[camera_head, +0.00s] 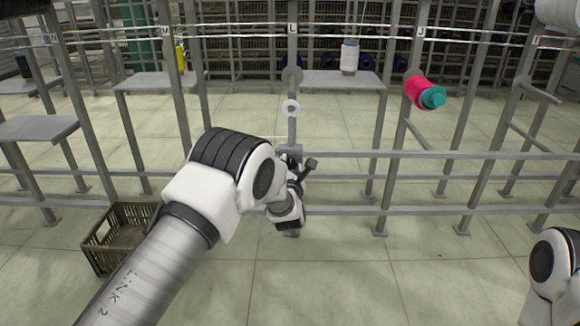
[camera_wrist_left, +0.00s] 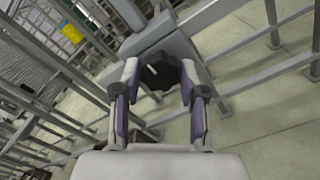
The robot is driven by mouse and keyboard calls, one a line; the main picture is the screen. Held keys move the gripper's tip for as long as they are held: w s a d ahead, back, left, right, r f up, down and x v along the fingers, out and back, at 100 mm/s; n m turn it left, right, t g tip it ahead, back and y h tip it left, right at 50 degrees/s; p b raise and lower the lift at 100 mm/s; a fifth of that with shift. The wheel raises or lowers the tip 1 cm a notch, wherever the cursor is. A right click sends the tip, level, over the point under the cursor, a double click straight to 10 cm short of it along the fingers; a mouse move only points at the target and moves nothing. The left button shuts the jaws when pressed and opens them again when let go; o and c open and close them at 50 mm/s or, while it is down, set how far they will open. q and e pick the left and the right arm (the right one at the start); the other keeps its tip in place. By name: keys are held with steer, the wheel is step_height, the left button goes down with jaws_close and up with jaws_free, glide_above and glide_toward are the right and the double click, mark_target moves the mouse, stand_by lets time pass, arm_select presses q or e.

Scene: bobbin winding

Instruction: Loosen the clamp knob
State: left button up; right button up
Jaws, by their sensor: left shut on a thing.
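The dark clamp knob (camera_wrist_left: 160,72) sits between the two fingers of my left gripper (camera_wrist_left: 159,90) in the left wrist view. The fingers are shut on its sides. The grey clamp body (camera_wrist_left: 158,38) lies just beyond the knob. In the head view the grey clamp (camera_head: 290,149) is on the post marked L, at the rail. My left arm reaches it from the lower left, and its wrist hides much of the gripper there. My right gripper is out of view; only part of my right arm shows at the lower right.
Grey horizontal rails (camera_head: 440,154) run across the frame beside the clamp. A pink and teal bobbin (camera_head: 425,92) and a white spool (camera_head: 349,57) are farther right. A brown crate (camera_head: 120,238) stands on the floor at left.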

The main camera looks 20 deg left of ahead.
arm_select(q)
steer(key=o, duration=1.2)
steer(key=shift+c, duration=0.2)
steer(key=v, duration=1.2)
